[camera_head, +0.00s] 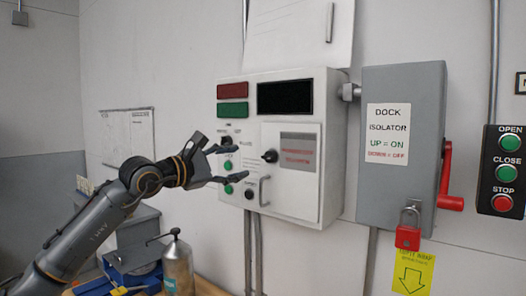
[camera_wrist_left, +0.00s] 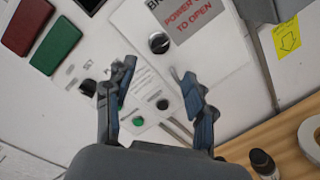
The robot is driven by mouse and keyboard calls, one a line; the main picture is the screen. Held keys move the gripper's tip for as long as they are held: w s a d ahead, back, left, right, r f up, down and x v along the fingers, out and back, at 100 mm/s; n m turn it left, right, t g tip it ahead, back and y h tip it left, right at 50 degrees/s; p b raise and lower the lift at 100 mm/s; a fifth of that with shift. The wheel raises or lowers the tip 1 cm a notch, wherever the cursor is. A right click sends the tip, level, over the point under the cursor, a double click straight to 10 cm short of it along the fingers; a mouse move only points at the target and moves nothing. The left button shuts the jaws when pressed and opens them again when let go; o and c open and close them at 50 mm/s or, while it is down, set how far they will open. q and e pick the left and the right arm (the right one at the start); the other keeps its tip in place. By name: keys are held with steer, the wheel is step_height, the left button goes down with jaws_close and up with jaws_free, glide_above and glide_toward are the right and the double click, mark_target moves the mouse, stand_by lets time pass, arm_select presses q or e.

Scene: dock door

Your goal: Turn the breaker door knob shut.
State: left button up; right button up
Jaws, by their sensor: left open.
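The breaker door (camera_head: 305,196) is a white panel on the front of a white control box, with a grey label reading in red. It looks flat against the box; I cannot tell whether it is latched. In the left wrist view, the knob (camera_wrist_left: 159,42) shows beyond the space between the open fingertips (camera_wrist_left: 160,72). My right gripper is not in view.
The box also carries red and green plates (camera_head: 233,100), a dark display (camera_head: 285,97) and small buttons. Right of it are the grey dock isolator (camera_head: 400,180) with a red lever and padlock, and a button station (camera_head: 503,172). A bottle (camera_head: 177,265) stands below my left arm.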

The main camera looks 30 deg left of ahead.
mark_target(266, 157)
arm_select(q)
steer(key=w+p, duration=0.1)
steer(key=w, duration=0.2)
steer(key=w+d+p, duration=0.1)
steer(key=w, duration=0.2)
steer(key=w+p, duration=0.2)
steer(key=w, duration=0.1)
steer(key=shift+w+d+r, duration=0.15)
steer(key=shift+d, duration=0.25)
steer(key=shift+w+d, duration=0.1)
steer(key=shift+w, duration=0.25)
jaws_close()
